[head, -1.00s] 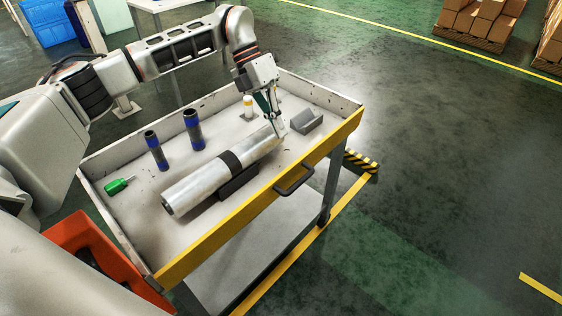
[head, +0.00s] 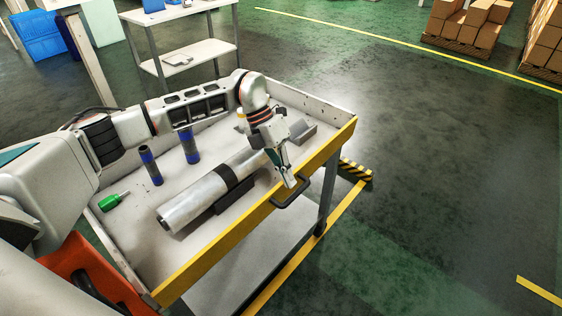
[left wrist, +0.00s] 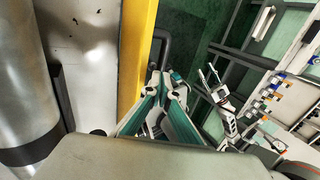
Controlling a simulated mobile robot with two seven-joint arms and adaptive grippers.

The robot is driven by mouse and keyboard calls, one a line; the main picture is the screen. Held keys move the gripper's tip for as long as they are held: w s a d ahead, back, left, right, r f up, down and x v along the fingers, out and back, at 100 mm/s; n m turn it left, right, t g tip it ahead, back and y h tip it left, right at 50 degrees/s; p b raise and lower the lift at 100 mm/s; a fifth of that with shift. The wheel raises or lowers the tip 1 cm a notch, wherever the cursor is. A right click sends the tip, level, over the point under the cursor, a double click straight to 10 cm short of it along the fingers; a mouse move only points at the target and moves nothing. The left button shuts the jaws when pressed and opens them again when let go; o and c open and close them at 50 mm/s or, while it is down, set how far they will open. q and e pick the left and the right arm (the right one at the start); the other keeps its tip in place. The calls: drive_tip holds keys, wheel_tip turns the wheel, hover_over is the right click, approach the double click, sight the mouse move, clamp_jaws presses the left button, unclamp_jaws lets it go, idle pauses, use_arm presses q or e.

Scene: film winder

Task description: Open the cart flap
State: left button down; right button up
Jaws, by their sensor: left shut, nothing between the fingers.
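The cart flap (head: 225,238) is the yellow-edged side of the white cart, and it stands upright. It also shows in the left wrist view as a yellow strip (left wrist: 136,48). A black handle (head: 292,197) sticks out from its outer face. My left gripper (head: 289,181) is shut and empty, above the flap's top edge close to the handle. In the left wrist view the left fingertips (left wrist: 166,76) are near the handle (left wrist: 160,42); whether they touch cannot be told. A white arm with jaws at the right of that view looks like my right gripper (left wrist: 211,76); its jaw state is unclear.
A large metal cylinder (head: 190,202) lies on a dark rest in the cart tray. Two blue-banded dark tubes (head: 189,146), a green-handled tool (head: 112,202) and a grey block (head: 303,132) are also in it.

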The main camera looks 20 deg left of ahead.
use_arm(q)
drive_tip(key=shift+x, duration=0.85)
drive_tip(key=shift+d, duration=0.1)
use_arm(e)
drive_tip(key=shift+r, duration=0.1)
use_arm(q)
drive_tip(key=shift+s+d, duration=0.1)
drive_tip(key=shift+d, duration=0.1)
use_arm(e)
drive_tip(key=shift+s, duration=0.55)
